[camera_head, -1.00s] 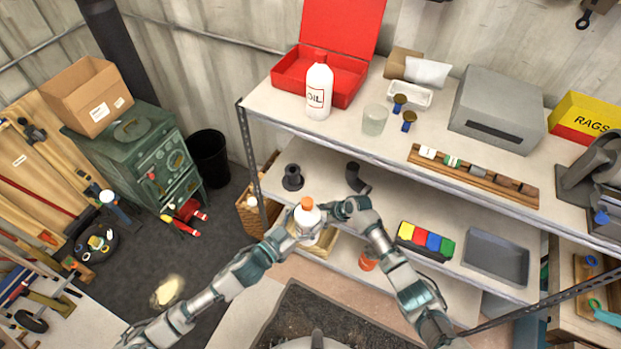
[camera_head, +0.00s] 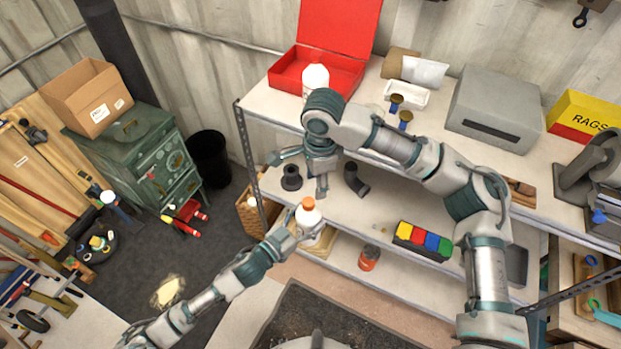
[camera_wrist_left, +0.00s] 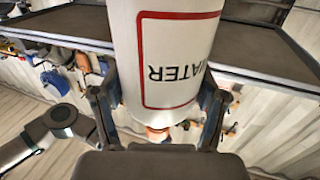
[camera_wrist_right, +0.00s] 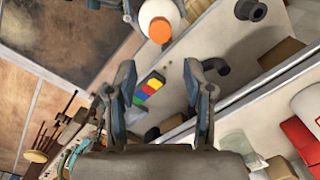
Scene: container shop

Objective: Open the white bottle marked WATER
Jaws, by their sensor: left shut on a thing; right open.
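The white bottle (camera_head: 311,217) has an orange cap (camera_head: 307,203) on top. My left gripper (camera_head: 299,231) is shut around its body in front of the shelf. In the left wrist view the bottle (camera_wrist_left: 168,50) shows red-framed lettering, upside down, ending in "ATER", between the two fingers. The orange cap (camera_wrist_left: 157,133) is partly hidden there. My right gripper (camera_head: 302,172) is open and empty, above and behind the bottle, apart from the cap. In the right wrist view the cap (camera_wrist_right: 160,30) lies at the top, beyond the spread fingers (camera_wrist_right: 158,80).
A second white bottle (camera_head: 315,77) stands by the red box (camera_head: 345,35), mostly behind my right arm. Two dark pipe pieces (camera_head: 291,178) (camera_head: 356,178) stand on the middle shelf (camera_head: 375,205). A coloured block set (camera_head: 424,240) lies farther right. The upper shelf's front edge is close to my right arm.

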